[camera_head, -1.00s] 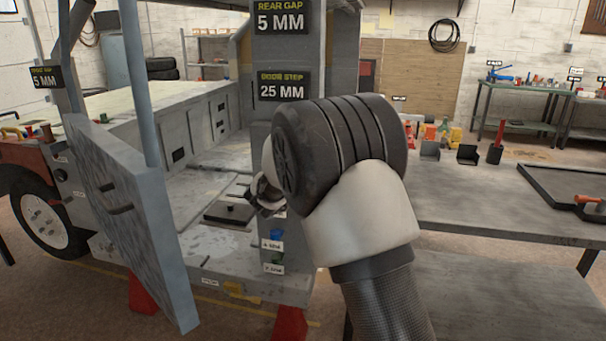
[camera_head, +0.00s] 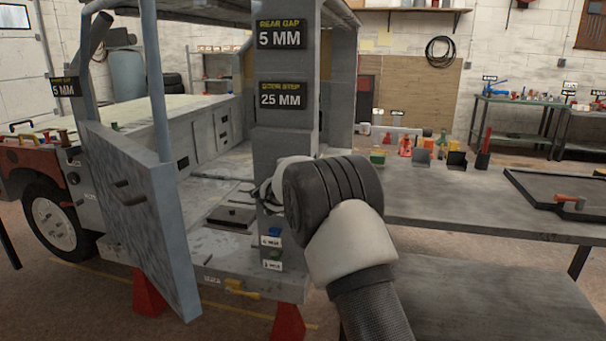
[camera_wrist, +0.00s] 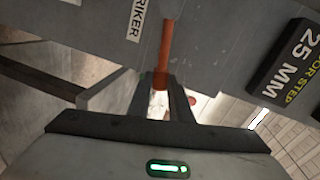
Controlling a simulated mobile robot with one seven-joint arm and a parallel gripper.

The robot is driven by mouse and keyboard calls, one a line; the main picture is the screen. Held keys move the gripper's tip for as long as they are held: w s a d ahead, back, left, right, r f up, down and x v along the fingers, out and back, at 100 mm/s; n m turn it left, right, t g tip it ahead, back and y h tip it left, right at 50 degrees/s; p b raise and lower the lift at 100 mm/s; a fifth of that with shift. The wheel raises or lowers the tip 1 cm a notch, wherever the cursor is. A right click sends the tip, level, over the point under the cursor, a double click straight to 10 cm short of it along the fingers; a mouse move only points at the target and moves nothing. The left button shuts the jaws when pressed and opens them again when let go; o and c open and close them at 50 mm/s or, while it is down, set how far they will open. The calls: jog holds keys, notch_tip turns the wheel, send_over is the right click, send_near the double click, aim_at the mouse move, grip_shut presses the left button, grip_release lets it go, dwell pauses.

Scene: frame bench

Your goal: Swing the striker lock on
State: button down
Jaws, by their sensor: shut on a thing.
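The striker lock is an orange-red lever (camera_wrist: 166,45) in the wrist view, on the grey pillar beside a white label ending in "RIKER" (camera_wrist: 138,18). My gripper (camera_wrist: 161,84) is shut on the lever's near end, with a dark finger on each side. In the head view the pillar (camera_head: 285,150) stands upright in the middle. My gripper (camera_head: 268,194) is against its lower part, mostly hidden behind my wrist. The lever cannot be made out there. The grey door (camera_head: 135,205) stands open at the left.
A "25 MM" door step display (camera_head: 282,95) is on the pillar, close to my gripper in the wrist view (camera_wrist: 288,70). A yellow handle (camera_head: 240,287) is on the sill below. A workbench (camera_head: 450,205) with small tools and a black tray (camera_head: 560,200) stands at right.

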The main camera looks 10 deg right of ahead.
jog(key=shift+f, duration=0.2)
jog(key=c, duration=1.6)
grip_release()
jog(key=shift+r, duration=0.1)
jog(key=p+v, duration=0.1)
jog(key=v, duration=1.6)
jog(key=shift+s+a+p, duration=0.1)
jog(key=shift+s+p, duration=0.15)
jog(key=shift+p, duration=0.1)
